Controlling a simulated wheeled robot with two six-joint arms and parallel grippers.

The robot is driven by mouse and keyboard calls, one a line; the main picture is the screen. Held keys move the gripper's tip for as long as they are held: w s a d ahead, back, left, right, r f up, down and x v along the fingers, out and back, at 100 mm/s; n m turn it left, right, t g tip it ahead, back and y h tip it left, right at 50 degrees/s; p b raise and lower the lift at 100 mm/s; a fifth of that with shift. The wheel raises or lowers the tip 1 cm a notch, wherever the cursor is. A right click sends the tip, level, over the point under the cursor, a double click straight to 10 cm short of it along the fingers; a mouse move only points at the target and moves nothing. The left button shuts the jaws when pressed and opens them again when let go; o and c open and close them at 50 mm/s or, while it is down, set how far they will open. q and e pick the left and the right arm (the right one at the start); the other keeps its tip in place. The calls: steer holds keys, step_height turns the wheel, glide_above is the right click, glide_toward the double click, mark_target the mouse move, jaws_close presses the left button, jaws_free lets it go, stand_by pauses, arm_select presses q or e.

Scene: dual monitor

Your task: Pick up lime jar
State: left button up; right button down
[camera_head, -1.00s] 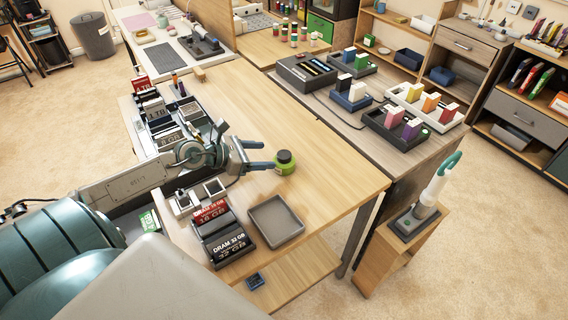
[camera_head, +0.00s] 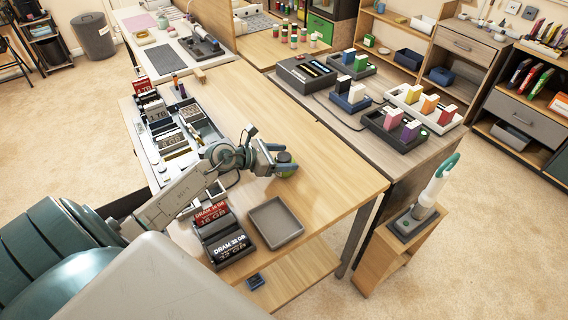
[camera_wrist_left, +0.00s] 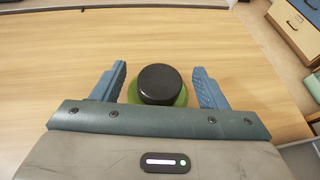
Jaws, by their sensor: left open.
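The lime jar (camera_head: 285,168) has a black lid and a green body and stands upright on the wooden table. In the left wrist view the jar (camera_wrist_left: 161,85) sits between the two blue fingers of my left gripper (camera_wrist_left: 163,88). In the head view my left gripper (camera_head: 284,160) is around the jar and partly covers it. The fingers are open, with a small gap on either side of the jar. My right gripper is not in view.
A grey tray (camera_head: 275,223) lies near the front of the table (camera_head: 320,165). DRAM boxes (camera_head: 222,240) stand left of the tray, and an organizer (camera_head: 180,140) lines the table's left side. The table beyond the jar is clear.

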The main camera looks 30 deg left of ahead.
arm_select(q)
steer(key=c, duration=1.2)
